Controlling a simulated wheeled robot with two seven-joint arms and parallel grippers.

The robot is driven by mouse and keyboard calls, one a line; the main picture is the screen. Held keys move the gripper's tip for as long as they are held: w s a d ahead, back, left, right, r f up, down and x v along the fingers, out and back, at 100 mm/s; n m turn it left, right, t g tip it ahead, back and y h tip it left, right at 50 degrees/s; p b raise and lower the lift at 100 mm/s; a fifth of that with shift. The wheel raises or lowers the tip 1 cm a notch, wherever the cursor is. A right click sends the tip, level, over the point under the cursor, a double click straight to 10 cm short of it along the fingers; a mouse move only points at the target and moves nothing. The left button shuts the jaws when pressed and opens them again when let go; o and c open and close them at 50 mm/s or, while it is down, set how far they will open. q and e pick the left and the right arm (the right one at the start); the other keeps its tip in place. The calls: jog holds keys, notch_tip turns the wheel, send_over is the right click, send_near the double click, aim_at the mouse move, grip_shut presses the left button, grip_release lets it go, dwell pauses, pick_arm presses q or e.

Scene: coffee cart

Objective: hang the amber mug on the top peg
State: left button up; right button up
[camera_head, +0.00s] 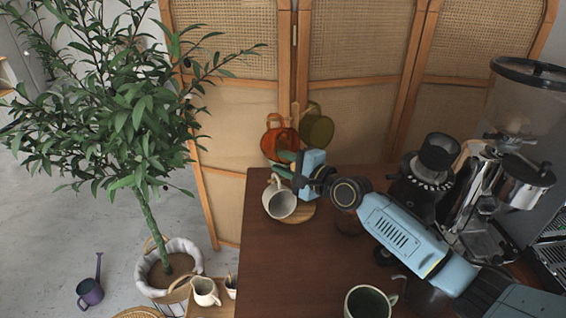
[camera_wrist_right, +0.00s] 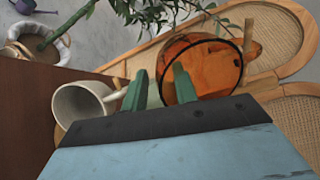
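The amber mug (camera_head: 279,140) hangs tilted at the upper part of the wooden mug tree (camera_head: 295,112), on its left side; the peg under its handle is hidden. My right gripper (camera_head: 284,164) is just below the mug in the head view. My left gripper is not in view.
An olive mug (camera_head: 317,130) hangs right of the post. A white mug (camera_head: 280,201) is low by the round wooden base (camera_head: 299,214), near the counter's left edge. A green-lined mug (camera_head: 370,303) stands in front. A grinder (camera_head: 425,180) is at right; the counter's middle (camera_head: 285,270) is clear.

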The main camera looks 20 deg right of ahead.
jog(key=shift+s+d, duration=0.25)
jog(key=shift+s, duration=0.25)
jog(key=v, duration=1.2)
jog(key=shift+s+d, duration=0.1)
jog(key=shift+s, duration=0.05)
